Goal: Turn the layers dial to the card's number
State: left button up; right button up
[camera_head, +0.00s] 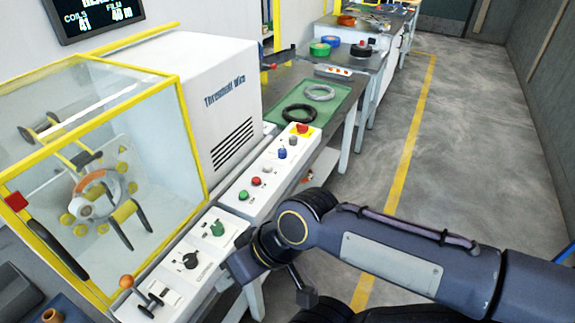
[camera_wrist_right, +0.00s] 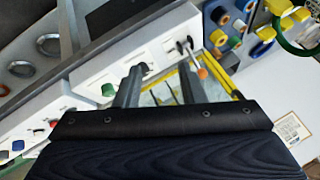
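A black dial (camera_head: 190,260) with small markings around it sits on the white control panel (camera_head: 160,273), beside a green knob (camera_head: 217,228). Its label is too small to read. The green knob also shows in the right wrist view (camera_wrist_right: 108,90). My right gripper (camera_wrist_right: 160,76) is over the panel with its two dark fingers apart and nothing visible between them. The left finger covers part of the panel near the dial. In the head view my right arm hides much of the gripper. A small printed card (camera_wrist_right: 290,130) lies at the right of the wrist view, its number unreadable. My left gripper is not in view.
A lever with an orange ball (camera_head: 127,281) stands at the panel's near end. A yellow-framed clear guard (camera_head: 110,160) encloses the winding machine on the left. A button box (camera_head: 265,175) and a green mat (camera_head: 320,100) with coils lie beyond. The floor at right is clear.

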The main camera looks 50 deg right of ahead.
aim_at(282, 152)
jog(key=l+z, duration=0.15)
jog(key=z, duration=1.55)
